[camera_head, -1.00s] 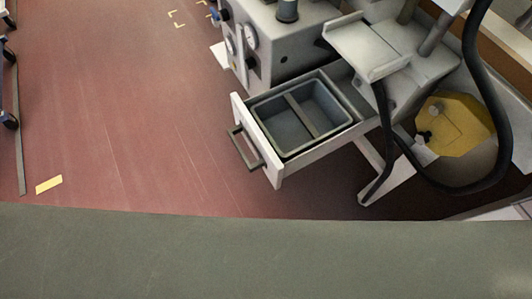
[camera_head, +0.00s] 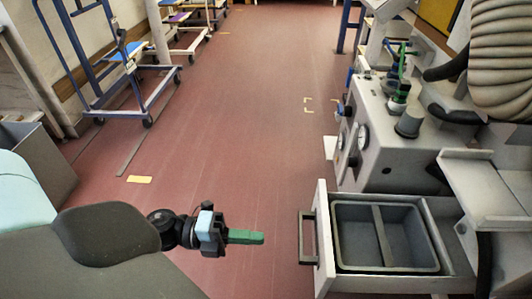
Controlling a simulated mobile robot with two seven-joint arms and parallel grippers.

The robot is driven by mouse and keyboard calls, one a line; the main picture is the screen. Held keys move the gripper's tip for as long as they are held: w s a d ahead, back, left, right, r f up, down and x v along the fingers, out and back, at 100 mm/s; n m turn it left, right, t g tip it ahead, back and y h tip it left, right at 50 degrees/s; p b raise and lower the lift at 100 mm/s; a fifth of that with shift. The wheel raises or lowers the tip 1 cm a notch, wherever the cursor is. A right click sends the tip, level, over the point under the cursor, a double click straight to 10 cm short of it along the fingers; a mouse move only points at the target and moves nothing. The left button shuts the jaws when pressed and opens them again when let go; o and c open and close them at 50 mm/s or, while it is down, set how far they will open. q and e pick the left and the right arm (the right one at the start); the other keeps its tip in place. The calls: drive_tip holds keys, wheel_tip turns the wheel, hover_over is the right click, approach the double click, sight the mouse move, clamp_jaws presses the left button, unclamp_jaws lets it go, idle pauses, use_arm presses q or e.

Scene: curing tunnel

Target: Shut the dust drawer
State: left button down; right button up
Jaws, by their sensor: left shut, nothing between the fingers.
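The dust drawer (camera_head: 322,236) stands pulled out from the grey machine at the lower right. It has a pale front, a dark bar handle (camera_head: 308,238) on its left side and a grey bin (camera_head: 385,262) with a divider inside. The bin looks empty. My left gripper (camera_head: 262,238) has green fingers that are shut with nothing between them. It points right towards the handle, a short gap to its left and not visibly touching it. My right gripper is not in view.
The grey machine (camera_head: 388,150) with gauges stands behind the drawer. A ribbed hose (camera_head: 503,60) hangs at the upper right. Blue-framed trolleys (camera_head: 130,75) stand at the upper left. The red floor (camera_head: 240,130) between is clear, with a yellow mark (camera_head: 139,179).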

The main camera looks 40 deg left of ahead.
sight(324, 242)
use_arm(q)
drive_tip(key=x, duration=1.1)
drive_tip(key=shift+w+d, duration=0.1)
drive_tip(key=shift+w, duration=0.05)
drive_tip(key=shift+w+d, duration=0.25)
drive_tip(key=shift+d, duration=0.15)
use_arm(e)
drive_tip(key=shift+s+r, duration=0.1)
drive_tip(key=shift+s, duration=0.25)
